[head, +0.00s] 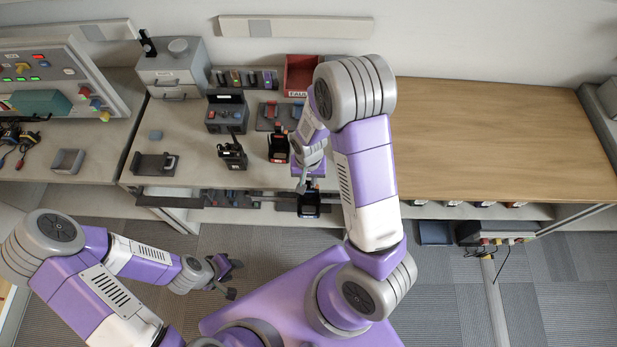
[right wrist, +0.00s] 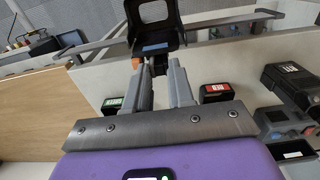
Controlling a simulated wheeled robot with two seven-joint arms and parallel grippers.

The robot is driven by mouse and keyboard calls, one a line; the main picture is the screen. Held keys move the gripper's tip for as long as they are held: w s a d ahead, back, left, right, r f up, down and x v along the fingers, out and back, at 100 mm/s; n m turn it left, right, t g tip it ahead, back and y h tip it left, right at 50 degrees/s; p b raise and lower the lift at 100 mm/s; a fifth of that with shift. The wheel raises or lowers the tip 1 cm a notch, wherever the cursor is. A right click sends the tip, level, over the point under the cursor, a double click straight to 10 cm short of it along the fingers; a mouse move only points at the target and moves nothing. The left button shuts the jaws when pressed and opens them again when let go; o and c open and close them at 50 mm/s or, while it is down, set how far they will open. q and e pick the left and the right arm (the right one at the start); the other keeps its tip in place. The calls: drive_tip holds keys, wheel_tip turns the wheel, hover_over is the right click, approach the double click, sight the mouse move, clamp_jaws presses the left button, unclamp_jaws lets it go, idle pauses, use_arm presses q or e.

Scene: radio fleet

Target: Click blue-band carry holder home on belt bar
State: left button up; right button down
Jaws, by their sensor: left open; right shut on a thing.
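The black carry holder (head: 309,207) is at the front edge of the bench, below my right gripper (head: 308,186). In the right wrist view the holder (right wrist: 153,18) is an open black frame with a blue band (right wrist: 155,48) across its lower part. My right gripper (right wrist: 165,85) is shut on it at its near end. A grey bar (right wrist: 222,21), which looks like the belt bar, runs behind the holder. I cannot tell whether the holder touches it. My left gripper (head: 227,276) is open and empty, low in front of the bench.
A handheld radio (head: 232,151), a black and red unit (head: 278,146) and a dark cradle (head: 153,164) stand on the bench. A red bin (head: 299,75) is at the back. The wooden top (head: 490,140) on the right is clear.

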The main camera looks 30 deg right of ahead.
drive_tip(key=shift+f+b, duration=2.4)
drive_tip(key=shift+f, duration=0.5)
drive_tip(key=c, duration=0.9)
unclamp_jaws()
wheel_tip(320, 180, up, 8)
drive_tip(key=shift+f+p, duration=0.15)
drive_tip(key=shift+p, duration=0.5)
